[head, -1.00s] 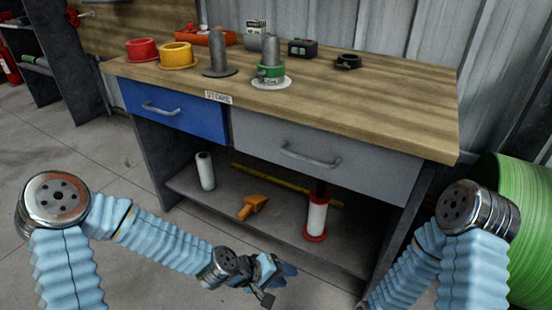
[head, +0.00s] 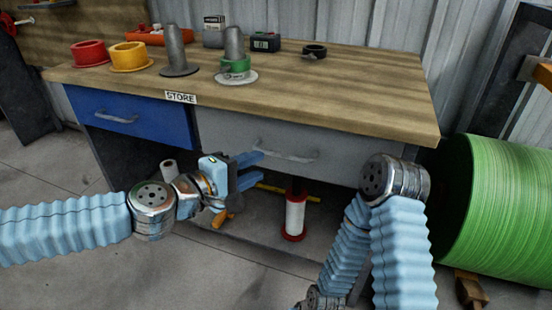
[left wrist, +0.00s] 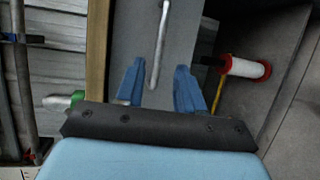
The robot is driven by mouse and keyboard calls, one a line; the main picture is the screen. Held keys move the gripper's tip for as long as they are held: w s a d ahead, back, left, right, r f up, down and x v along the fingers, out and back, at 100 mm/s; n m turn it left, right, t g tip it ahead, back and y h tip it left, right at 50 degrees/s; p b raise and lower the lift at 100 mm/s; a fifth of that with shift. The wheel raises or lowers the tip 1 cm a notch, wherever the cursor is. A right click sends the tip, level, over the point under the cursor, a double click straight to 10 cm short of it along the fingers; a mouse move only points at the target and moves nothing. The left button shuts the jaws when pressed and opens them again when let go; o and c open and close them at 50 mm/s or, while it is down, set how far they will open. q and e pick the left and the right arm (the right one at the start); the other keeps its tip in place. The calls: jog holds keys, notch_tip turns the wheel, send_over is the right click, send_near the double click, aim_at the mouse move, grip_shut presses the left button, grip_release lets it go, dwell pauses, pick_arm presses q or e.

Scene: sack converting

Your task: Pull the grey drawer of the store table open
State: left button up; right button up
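The grey drawer (head: 330,156) is closed in the right part of the store table (head: 355,98), flush beside the blue drawer. Its curved metal handle (head: 286,151) shows in the head view. My left gripper (head: 258,171) is open and empty, just left of the handle and in front of the drawer. In the left wrist view the handle (left wrist: 158,50) lies ahead of the two blue fingers (left wrist: 158,78), lined up between them and apart from them. My right arm shows at the lower right of the head view, but its gripper is not clearly visible.
The blue drawer (head: 125,115) is closed at the left. Spools and boxes stand on the tabletop. A white roll with red ends (head: 296,216) stands on the lower shelf. A big green roll (head: 495,205) is at the right.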

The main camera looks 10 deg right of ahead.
aim_at(280, 156)
pick_arm(q)
jog(key=x, duration=0.8)
grip_shut()
